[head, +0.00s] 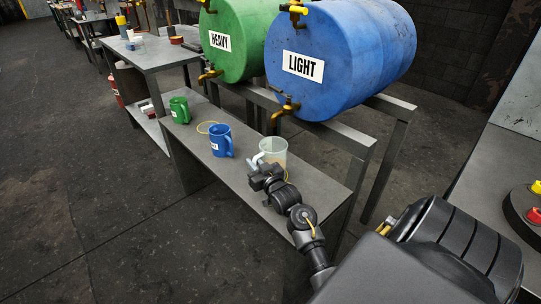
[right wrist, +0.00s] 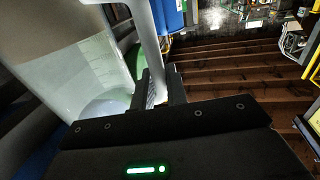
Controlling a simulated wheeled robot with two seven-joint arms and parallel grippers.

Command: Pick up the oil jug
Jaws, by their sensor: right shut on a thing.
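A clear, translucent jug (head: 275,148) with a pale handle stands at the near end of the low grey bench (head: 196,140). My right gripper (head: 258,168) is at its handle. In the right wrist view the jug (right wrist: 65,60) fills the left side, and its handle (right wrist: 148,45) runs down between the two fingers (right wrist: 158,90), which are shut on it. The jug looks upright; I cannot tell whether it is clear of the bench. A blue jug (head: 221,141) and a green jug (head: 179,110) stand farther along the bench. My left gripper is not in view.
A blue drum marked LIGHT (head: 345,55) and a green drum marked HEAVY (head: 235,35) lie on a metal rack above the bench, their brass taps (head: 286,106) overhanging it. Open floor (head: 90,180) is on the left.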

